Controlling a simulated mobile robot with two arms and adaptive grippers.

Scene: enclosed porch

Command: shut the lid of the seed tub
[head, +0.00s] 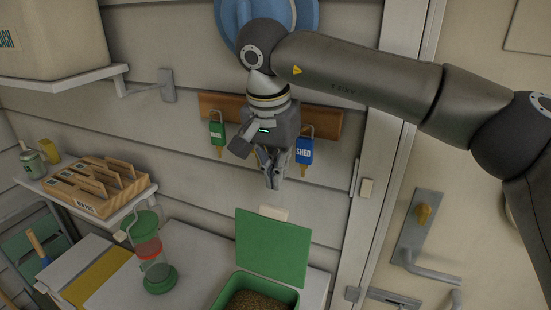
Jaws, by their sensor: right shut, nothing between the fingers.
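The seed tub (291,296) is green and stands at the bottom edge of the head view, partly cut off, with brown seed inside. Its green lid (272,247) stands open, raised at the back of the tub. My right gripper (273,183) is shut and empty. It points down above the lid, in front of the wall, and appears apart from the lid. My left gripper is not in view.
A green lantern-like feeder (158,277) stands left of the tub on the white surface (205,262). A key rack (325,122) with tagged keys hangs behind my right gripper. A shelf holds a wooden seed box (98,206). A door handle (430,270) is at right.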

